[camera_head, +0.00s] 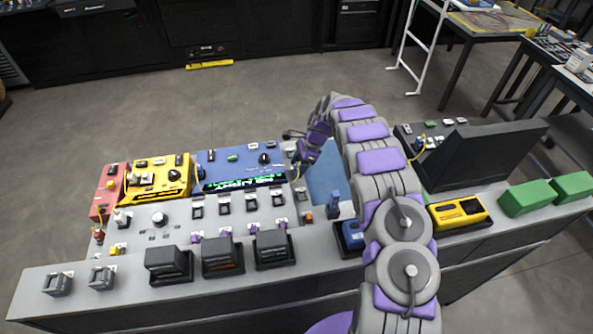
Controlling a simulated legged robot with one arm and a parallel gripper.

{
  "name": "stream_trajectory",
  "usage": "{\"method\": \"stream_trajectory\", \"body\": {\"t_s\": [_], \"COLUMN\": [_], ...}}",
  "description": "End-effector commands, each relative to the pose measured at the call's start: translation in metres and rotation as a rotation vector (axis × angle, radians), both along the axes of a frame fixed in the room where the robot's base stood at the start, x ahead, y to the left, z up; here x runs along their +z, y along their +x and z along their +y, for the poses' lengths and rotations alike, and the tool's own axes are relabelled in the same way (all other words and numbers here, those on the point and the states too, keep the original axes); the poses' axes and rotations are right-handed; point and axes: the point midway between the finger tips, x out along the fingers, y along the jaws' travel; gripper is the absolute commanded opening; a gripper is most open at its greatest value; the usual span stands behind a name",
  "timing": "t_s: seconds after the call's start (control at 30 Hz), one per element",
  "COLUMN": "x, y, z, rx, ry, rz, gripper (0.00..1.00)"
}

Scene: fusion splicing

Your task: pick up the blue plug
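A small dark-blue upright piece (334,205) stands on the grey bench, just left of my arm; it looks like the blue plug, but it is too small to be sure. My grey and purple arm reaches over the bench and bends down at its far end. My gripper (302,160) is at the right end of the blue panel, beyond and to the left of the small blue piece and apart from it. The fingers are small and partly hidden by the wrist, so I cannot tell whether they are open or hold anything.
The grey bench (120,290) carries red (108,190), yellow (157,177) and blue (240,167) panels, and several dark boxes along its front. A blue box (350,236) is partly behind my arm. A yellow device (458,213), black case (480,152) and green blocks (528,197) stand right.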

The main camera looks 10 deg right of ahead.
Motion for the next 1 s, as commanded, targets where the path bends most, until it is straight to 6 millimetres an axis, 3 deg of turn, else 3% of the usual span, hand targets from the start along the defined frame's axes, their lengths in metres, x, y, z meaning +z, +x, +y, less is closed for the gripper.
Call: {"method": "stream_trajectory", "body": {"t_s": [0.07, 0.57, 0.83, 1.0], "x": [0.0, 0.0, 0.003, 0.026], "y": [0.0, 0.0, 0.0, 0.0], "z": [0.0, 0.0, 0.0, 0.001], "rx": [0.0, 0.0, 0.0, 0.002], "ry": [0.0, 0.0, 0.0, -0.001], "rz": [0.0, 0.001, 0.001, -0.001], "gripper": [0.48, 0.0, 0.0, 0.0]}}
